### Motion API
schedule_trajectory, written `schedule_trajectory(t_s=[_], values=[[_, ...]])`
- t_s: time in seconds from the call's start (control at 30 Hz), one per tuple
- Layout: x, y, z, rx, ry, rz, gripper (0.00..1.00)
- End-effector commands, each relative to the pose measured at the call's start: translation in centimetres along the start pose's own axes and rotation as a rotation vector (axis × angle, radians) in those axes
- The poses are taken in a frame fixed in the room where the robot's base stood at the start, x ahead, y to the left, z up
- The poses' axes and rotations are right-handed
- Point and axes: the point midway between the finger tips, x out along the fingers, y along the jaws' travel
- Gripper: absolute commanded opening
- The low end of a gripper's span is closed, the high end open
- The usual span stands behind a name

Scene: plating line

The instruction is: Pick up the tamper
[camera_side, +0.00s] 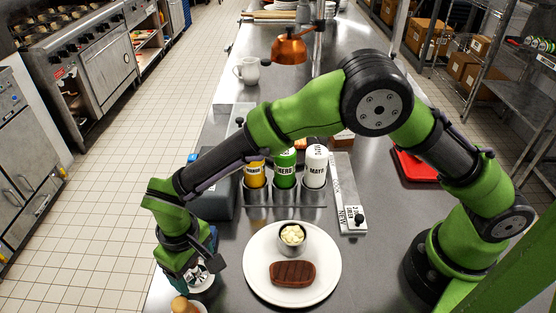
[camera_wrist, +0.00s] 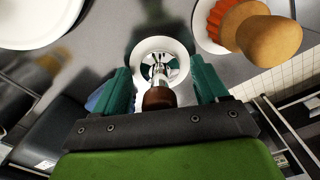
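The tamper (camera_wrist: 158,97), with a brown handle and a shiny metal lower part, appears upright on a round white dish (camera_wrist: 176,46) in the wrist view. My gripper (camera_wrist: 161,73) is over it, with its two green fingers apart on either side of the brown handle. Gaps show between the handle and both fingers, so nothing is gripped. In the side view my gripper (camera_side: 200,260) is low at the left edge of the steel counter, above the white dish (camera_side: 207,285). There the gripper hides most of the tamper.
A tan rounded object (camera_wrist: 268,38) by an orange fluted piece sits on another white dish close beside the gripper. A white plate (camera_side: 257,283) with a brown patty and a metal cup lies to the right. Sauce bottles (camera_side: 284,170) stand in a holder behind it.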

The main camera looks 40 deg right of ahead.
Motion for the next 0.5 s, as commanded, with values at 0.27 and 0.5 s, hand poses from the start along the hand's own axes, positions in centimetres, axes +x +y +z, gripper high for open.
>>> schedule_trajectory(t_s=[0.27,0.5], values=[[-0.05,0.0,-0.01,0.0,0.0,0.0,0.29],[-0.08,-0.01,-0.03,-0.001,0.001,0.0,0.15]])
